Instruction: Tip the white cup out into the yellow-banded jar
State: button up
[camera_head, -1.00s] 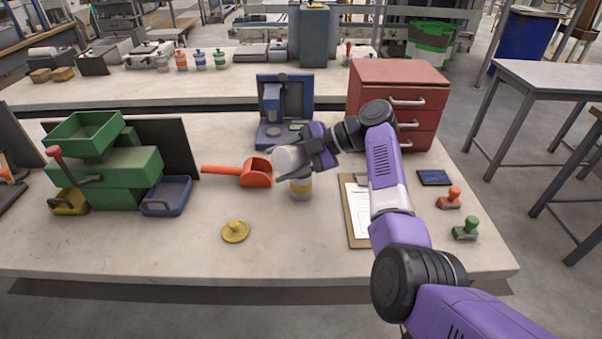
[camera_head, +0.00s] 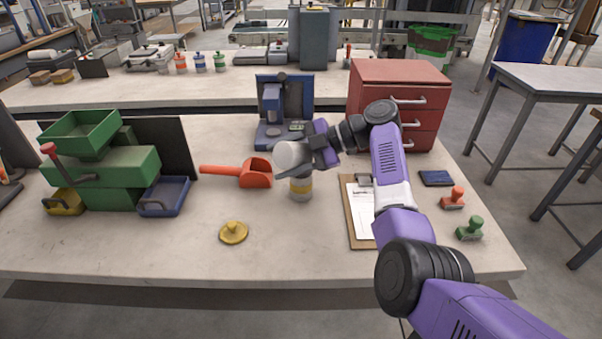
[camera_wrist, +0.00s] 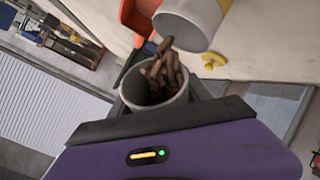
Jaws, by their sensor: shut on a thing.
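My gripper (camera_head: 302,156) is shut on the white cup (camera_head: 288,155), which it holds in the air just above the yellow-banded jar (camera_head: 301,189). The jar stands upright on the table, its band partly visible below the cup. In the wrist view the cup (camera_wrist: 152,102) sits between my fingers, with brown pellets (camera_wrist: 164,70) inside and bunched at its mouth towards the jar (camera_wrist: 203,17). The cup is tilted. The jar's open mouth shows close to the cup's rim. I cannot tell how many pellets are in the jar.
An orange scoop (camera_head: 254,173) lies left of the jar, and a yellow lid (camera_head: 233,233) lies in front. A blue device (camera_head: 284,105) and red drawers (camera_head: 398,100) stand behind. A clipboard (camera_head: 358,228) lies right, under my arm. The front middle of the table is clear.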

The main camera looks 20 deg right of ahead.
jog(key=shift+d+r+y+b, duration=0.15)
jog(key=shift+y+b, duration=0.25)
jog(key=shift+b, duration=0.55)
